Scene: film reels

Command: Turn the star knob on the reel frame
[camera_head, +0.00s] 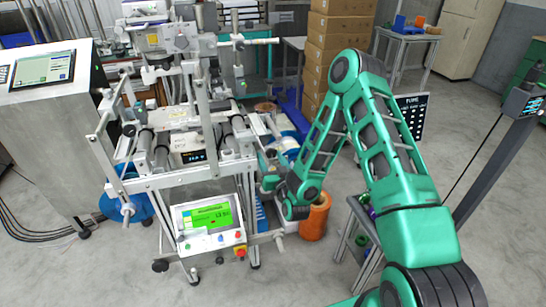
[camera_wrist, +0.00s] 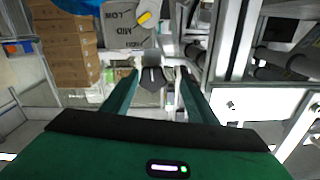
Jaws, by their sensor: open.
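The reel frame (camera_head: 205,165) is a pale metal stand with rollers, at the centre left of the head view. A dark grey lobed knob, apparently the star knob (camera_wrist: 153,79), shows in the wrist view. My gripper (camera_wrist: 158,74) is open, with one green finger on each side of the knob. Gaps show between the fingers and the knob, and I see no clear contact. In the head view my gripper (camera_head: 268,178) is at the right side of the frame; the knob cannot be made out there.
A grey panel marked LOW and MID with a yellow pointer (camera_wrist: 145,18) is just beyond the knob. Stacked cardboard boxes (camera_head: 335,50) stand behind. A control box with a green screen (camera_head: 210,222) is low on the frame. An orange cylinder (camera_head: 315,217) stands below my arm.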

